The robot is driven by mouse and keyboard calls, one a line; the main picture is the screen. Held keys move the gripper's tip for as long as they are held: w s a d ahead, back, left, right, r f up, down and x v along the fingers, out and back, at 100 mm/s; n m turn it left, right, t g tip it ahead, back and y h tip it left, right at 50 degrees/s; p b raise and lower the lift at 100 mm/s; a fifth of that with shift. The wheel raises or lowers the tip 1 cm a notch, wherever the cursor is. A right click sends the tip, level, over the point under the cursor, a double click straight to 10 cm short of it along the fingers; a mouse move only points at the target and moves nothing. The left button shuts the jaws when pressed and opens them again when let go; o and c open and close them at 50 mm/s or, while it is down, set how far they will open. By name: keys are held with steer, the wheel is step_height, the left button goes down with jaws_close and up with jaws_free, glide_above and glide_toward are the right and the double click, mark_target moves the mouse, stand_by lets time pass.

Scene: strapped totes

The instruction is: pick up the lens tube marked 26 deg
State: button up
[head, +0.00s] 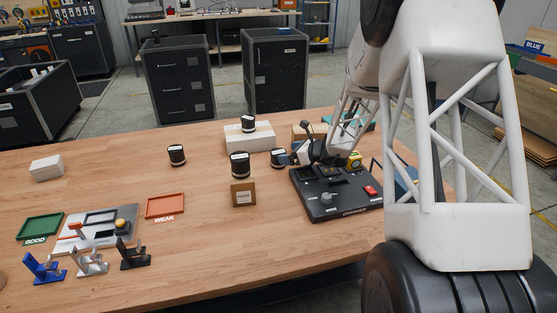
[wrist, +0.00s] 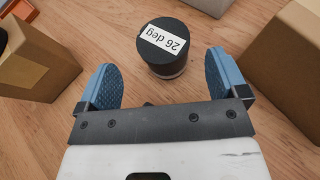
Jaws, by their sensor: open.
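The lens tube marked 26 deg (wrist: 165,50) is a short black cylinder with a white label on top and a paler lower band. It stands upright on the wooden table in the wrist view. My gripper (wrist: 160,68) is open, with one blue padded finger on each side. The tube shows just beyond and between the fingertips, apart from both. In the head view my gripper (head: 293,158) is low over the table, beside a black tube (head: 278,156) that appears to be this one. Its label cannot be read there.
Cardboard boxes stand left (wrist: 35,65) and right (wrist: 288,65) of the tube in the wrist view. In the head view other black tubes stand on the table (head: 176,154), a cardboard box (head: 243,195) and a white box (head: 262,139). A black control panel (head: 335,205) lies nearby.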

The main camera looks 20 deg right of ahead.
mark_target(279, 152)
steer(key=shift+w+a, duration=0.1)
steer(key=shift+x, duration=2.45)
steer(key=shift+w, duration=0.15)
steer(key=shift+c, duration=0.2)
steer(key=c, duration=1.1)
steer(key=shift+r, duration=0.2)
